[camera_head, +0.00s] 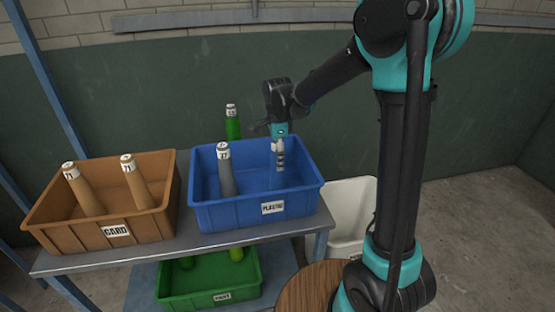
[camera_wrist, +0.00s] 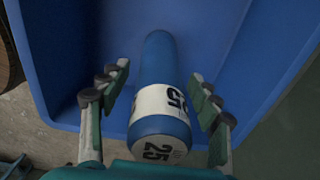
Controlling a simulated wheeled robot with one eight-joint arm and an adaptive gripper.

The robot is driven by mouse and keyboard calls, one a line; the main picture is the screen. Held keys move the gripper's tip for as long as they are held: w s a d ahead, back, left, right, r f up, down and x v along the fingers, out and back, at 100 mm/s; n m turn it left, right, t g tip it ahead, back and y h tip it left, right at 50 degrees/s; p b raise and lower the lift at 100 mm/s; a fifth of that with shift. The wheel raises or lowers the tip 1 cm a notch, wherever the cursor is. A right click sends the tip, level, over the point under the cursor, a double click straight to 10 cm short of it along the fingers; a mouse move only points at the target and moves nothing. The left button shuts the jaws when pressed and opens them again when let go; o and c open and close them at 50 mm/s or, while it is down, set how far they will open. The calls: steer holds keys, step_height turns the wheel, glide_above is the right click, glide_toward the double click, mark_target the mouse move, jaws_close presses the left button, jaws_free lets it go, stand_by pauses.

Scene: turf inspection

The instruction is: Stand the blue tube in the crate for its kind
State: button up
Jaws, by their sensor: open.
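The blue tube (camera_wrist: 158,62) has a white band and a white end cap marked 25. In the wrist view it reaches down into the blue crate (camera_head: 246,215), labelled PLASTIC. My gripper (camera_head: 279,158) is over the right part of this crate. In the wrist view my gripper (camera_wrist: 159,78) is open, one finger on each side of the tube's upper part, with gaps visible. In the head view the tube is hard to make out behind my fingers. Its foot is not clear. A grey tube (camera_head: 227,178) marked 77 leans in the same crate.
A brown crate (camera_head: 88,238) labelled CARD holds two brown tubes, left on the bench (camera_head: 165,246). A green tube (camera_head: 233,125) stands behind the blue crate. A green crate (camera_head: 212,296) with green tubes is below. A white bin (camera_head: 352,205) is at right.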

step_height(320, 180, up, 12)
steer(key=shift+f, duration=0.15)
stand_by(0.4)
